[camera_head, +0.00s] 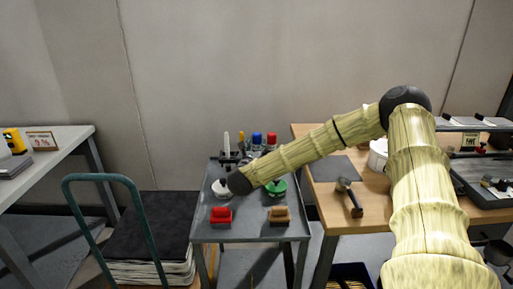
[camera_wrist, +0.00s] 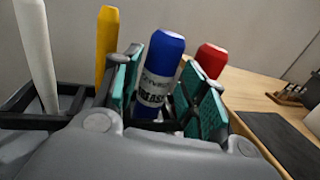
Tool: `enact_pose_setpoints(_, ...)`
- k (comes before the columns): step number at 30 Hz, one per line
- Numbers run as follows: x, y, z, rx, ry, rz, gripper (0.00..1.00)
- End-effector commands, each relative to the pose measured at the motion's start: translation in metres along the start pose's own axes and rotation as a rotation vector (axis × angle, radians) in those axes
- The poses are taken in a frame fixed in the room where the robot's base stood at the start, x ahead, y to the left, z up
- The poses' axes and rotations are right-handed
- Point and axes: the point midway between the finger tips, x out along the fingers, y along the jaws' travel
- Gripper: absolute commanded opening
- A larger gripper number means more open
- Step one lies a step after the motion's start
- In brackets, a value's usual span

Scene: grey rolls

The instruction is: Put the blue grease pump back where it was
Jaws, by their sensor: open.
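The blue grease pump (camera_wrist: 161,72) has a blue cap and a white label with dark lettering. In the wrist view it stands nearly upright at the black rack (camera_wrist: 22,96), between the two teal finger pads of my gripper (camera_wrist: 167,88). My gripper is open, with one pad on each side of the pump; its lower end is hidden behind the gripper body. In the head view the blue pump (camera_head: 257,138) shows at the back of the grey cart (camera_head: 249,231). My gripper is hard to make out there, behind my arm.
Beside the pump are a red-capped bottle (camera_wrist: 209,59), a yellow one (camera_wrist: 107,45) and a white one (camera_wrist: 35,50). A red brush (camera_head: 221,215), a brown brush (camera_head: 279,214) and a green item (camera_head: 276,187) lie on the cart. A wooden table (camera_head: 330,205) adjoins at right.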

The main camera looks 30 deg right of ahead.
Motion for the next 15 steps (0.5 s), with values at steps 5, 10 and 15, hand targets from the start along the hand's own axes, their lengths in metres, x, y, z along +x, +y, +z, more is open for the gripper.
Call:
enact_pose_setpoints(5, -0.029, 0.0, -0.003, 0.0, 0.003, 0.004, 0.42)
enact_pose_setpoints(10, -0.061, 0.001, -0.002, 0.0, 0.002, 0.004, 0.42)
enact_pose_setpoints(15, -0.089, 0.0, -0.002, -0.001, 0.002, 0.003, 0.42)
